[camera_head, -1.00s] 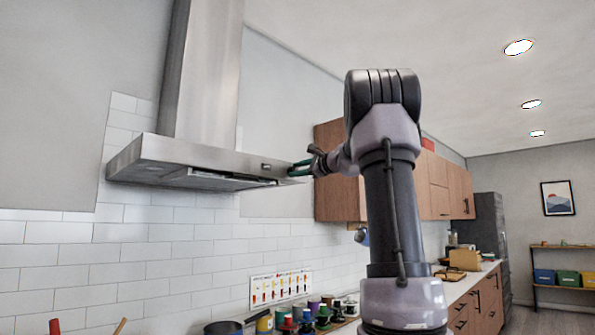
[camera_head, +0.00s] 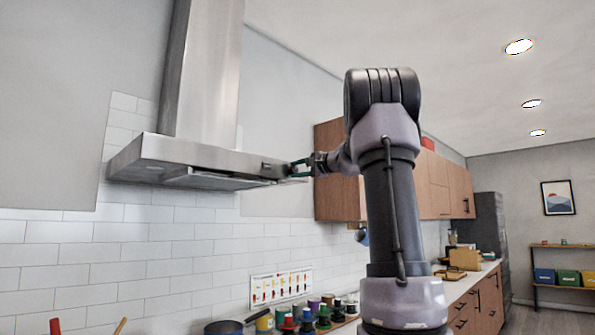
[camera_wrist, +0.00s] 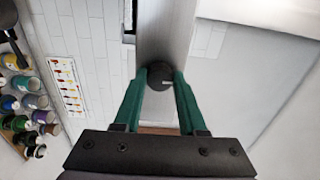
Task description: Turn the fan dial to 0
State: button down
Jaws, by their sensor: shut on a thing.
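The fan dial is a round dark knob (camera_wrist: 160,76) with a pale mark, on the front edge of the steel range hood (camera_head: 190,155). In the wrist view my gripper (camera_wrist: 160,80) has its two green fingers on either side of the dial, shut on it. In the head view my gripper (camera_head: 294,168) is at the right end of the hood's front edge. There the dial is too small and too covered by the fingers to make out clearly. I cannot read any numbers around it.
Wooden wall cabinets (camera_head: 333,172) hang right behind my arm. Below the hood are a pan (camera_head: 223,327) and several coloured containers (camera_head: 307,318) on the counter. A chart (camera_head: 280,287) is on the tiled wall. The space under the hood is free.

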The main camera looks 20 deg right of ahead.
jog(key=shift+f, duration=0.1)
jog(key=shift+c, duration=2.4)
grip_release()
jog(key=v, duration=1)
jog(key=shift+s, duration=0.4)
jog(key=shift+d, duration=0.1)
